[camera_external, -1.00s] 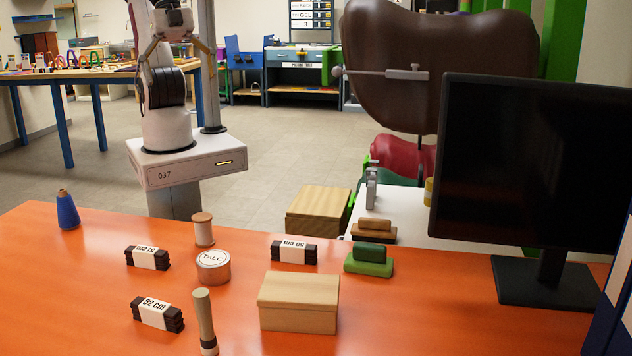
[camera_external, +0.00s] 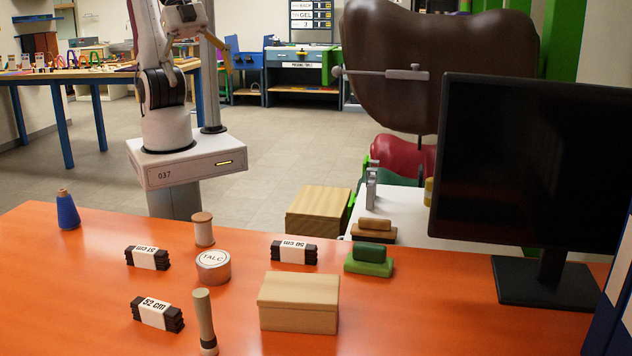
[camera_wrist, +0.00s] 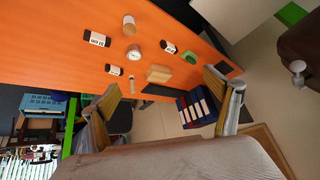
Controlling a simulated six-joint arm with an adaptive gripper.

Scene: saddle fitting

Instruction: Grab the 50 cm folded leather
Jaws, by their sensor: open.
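The 50 cm folded leather (camera_external: 294,251) is a dark folded bundle with a white paper band. It lies on the orange table, left of the green block and behind the wooden box. The wrist view shows it (camera_wrist: 168,47) above the box. The 51 cm bundle (camera_external: 147,257) lies to its left, and the 52 cm bundle (camera_external: 158,313) lies nearer the front left. My gripper (camera_wrist: 160,86) is open and empty, its fingers wide apart. It is high above the floor beyond the table, well away from the bundles.
The wooden box (camera_external: 298,303), green block (camera_external: 369,262) and monitor (camera_external: 540,170) are to the right. Bare table lies between the 51 cm bundle and the cone.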

